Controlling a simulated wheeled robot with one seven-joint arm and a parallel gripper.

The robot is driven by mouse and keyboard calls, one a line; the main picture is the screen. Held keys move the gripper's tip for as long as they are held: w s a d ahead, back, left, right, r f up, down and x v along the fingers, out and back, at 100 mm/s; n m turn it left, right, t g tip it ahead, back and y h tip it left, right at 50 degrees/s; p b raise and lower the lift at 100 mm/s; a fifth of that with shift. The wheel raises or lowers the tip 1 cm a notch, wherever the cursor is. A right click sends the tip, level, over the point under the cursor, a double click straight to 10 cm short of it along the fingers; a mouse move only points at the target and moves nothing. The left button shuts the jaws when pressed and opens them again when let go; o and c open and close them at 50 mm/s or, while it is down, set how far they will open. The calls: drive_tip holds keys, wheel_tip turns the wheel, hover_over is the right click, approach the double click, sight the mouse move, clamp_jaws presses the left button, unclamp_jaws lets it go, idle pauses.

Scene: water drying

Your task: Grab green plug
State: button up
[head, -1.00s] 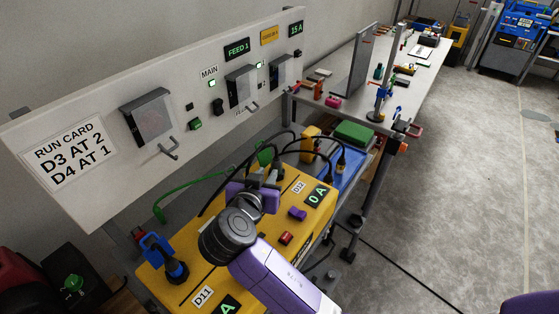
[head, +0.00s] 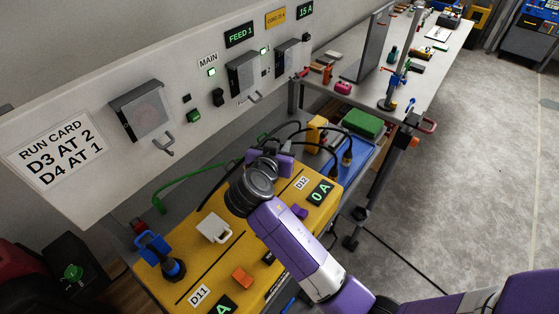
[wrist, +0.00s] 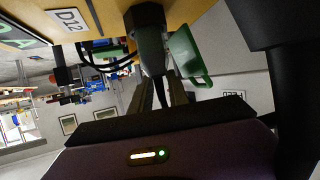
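In the head view my gripper (head: 268,158) is at the far edge of the yellow box (head: 205,262), and my wrist hides most of the plug. A green cable (head: 190,180) runs behind the box.
A blue plug (head: 172,268) with a blue flap stands by D11. A white flap (head: 214,228), an orange switch (head: 242,278) and a purple switch (head: 300,212) are on the box. The wall panel (head: 75,110) rises close behind. Black cables loop right of my gripper.

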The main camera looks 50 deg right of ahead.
drive_tip(key=shift+x, duration=0.9)
clamp_jaws()
idle(0.8)
